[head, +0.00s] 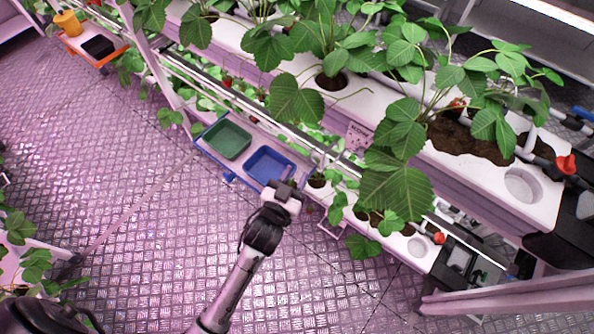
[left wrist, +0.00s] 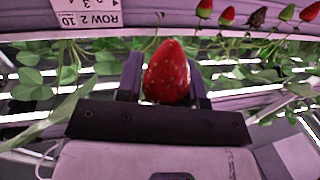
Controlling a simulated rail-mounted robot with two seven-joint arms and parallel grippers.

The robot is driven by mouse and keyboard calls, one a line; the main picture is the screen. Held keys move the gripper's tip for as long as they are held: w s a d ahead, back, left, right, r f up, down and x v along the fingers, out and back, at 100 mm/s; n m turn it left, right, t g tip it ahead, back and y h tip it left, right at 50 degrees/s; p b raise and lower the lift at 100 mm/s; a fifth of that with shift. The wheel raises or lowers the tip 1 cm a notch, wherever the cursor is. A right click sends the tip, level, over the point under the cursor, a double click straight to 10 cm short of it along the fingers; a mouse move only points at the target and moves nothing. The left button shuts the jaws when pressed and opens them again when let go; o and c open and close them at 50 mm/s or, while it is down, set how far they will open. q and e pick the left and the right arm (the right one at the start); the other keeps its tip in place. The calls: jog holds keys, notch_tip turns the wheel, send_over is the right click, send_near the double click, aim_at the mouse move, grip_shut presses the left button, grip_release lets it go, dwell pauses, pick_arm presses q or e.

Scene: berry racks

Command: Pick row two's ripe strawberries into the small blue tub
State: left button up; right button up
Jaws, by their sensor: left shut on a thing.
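My left gripper (head: 287,184) is at the row's edge, at the right end of the small blue tub (head: 264,163) in the head view. In the left wrist view the left gripper (left wrist: 166,85) is shut on a ripe red strawberry (left wrist: 167,74), which sits between its two fingers. The part of the blue tub's floor that shows looks empty; the gripper covers its right end. Several berries hang at the top right of the left wrist view: red ones (left wrist: 226,14), a dark one (left wrist: 256,17) and a partly green one (left wrist: 287,12). My right gripper is not in view.
A green tub (head: 227,139) stands left of the blue one. A ROW 2 label (left wrist: 88,19) shows upside down in the wrist view. White planter gutters (head: 460,175) with leafy plants fill the right side. The metal floor (head: 130,200) at left is open.

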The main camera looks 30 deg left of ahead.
pick_arm(q)
jog(key=shift+s, duration=0.1)
jog(key=shift+s+a+p, duration=0.1)
jog(key=shift+s+p, duration=0.25)
jog(key=shift+s, duration=0.25)
jog(key=shift+s+a+p, duration=0.15)
jog(key=shift+s+p, duration=0.15)
jog(key=shift+s, duration=0.6)
jog(key=shift+s+a+p, duration=0.15)
jog(key=shift+s+p, duration=0.15)
jog(key=shift+s, duration=0.55)
jog(key=shift+r, duration=0.1)
